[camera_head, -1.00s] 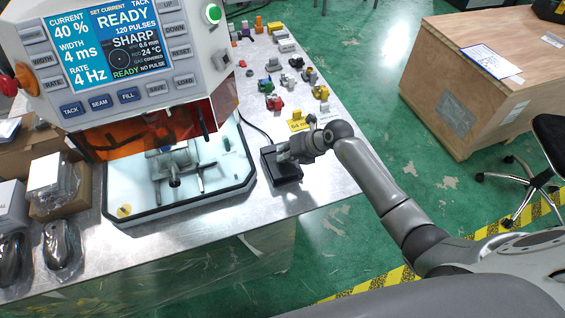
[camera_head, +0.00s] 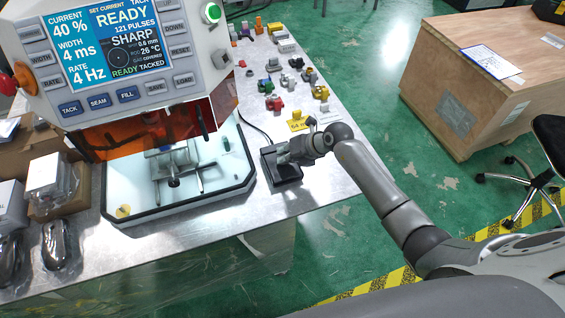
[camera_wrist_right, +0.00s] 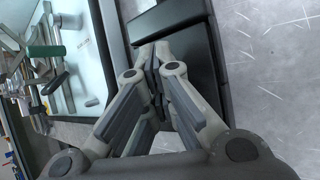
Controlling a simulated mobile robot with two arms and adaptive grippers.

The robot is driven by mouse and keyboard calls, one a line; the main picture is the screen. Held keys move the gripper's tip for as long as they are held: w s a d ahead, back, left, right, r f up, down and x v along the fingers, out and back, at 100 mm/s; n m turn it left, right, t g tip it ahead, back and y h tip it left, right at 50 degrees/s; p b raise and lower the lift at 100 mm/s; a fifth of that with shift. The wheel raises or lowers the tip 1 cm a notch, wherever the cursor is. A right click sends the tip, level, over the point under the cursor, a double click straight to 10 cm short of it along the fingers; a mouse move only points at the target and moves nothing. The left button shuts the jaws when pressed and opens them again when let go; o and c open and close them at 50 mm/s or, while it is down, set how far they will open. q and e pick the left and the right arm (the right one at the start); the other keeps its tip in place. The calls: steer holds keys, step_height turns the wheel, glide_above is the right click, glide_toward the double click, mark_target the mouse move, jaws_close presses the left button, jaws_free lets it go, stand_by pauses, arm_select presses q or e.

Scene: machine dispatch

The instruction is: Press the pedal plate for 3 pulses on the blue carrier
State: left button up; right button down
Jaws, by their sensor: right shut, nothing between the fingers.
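The black pedal plate (camera_head: 287,174) lies on the metal bench to the right of the welding machine's lit chamber. My right gripper (camera_head: 285,157) is shut and empty, with its tips down at the pedal. In the right wrist view the closed fingertips (camera_wrist_right: 152,58) are over the black pedal plate (camera_wrist_right: 177,22); I cannot tell how far it is pressed. The machine screen (camera_head: 112,45) reads READY, 121 PULSES and TACKED. A metal fixture (camera_head: 173,165) stands in the chamber; I cannot make out a blue carrier there. My left gripper is not in view.
Several small coloured parts and a yellow tag (camera_head: 298,125) lie on the bench behind the pedal. Bagged parts and a cardboard box (camera_head: 70,200) are at the left. A wooden crate (camera_head: 470,90) stands on the green floor at the right.

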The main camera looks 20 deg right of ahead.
steer(key=shift+s+f, duration=0.15)
steer(key=shift+w+r+p, duration=0.2)
steer(key=shift+r+p, duration=0.75)
steer(key=shift+r, duration=0.1)
steer(key=shift+r, duration=0.1)
steer(key=r+p, duration=0.2)
steer(key=r, duration=0.1)
steer(key=r+p, duration=0.2)
steer(key=shift+w, duration=0.3)
stand_by(1.3)
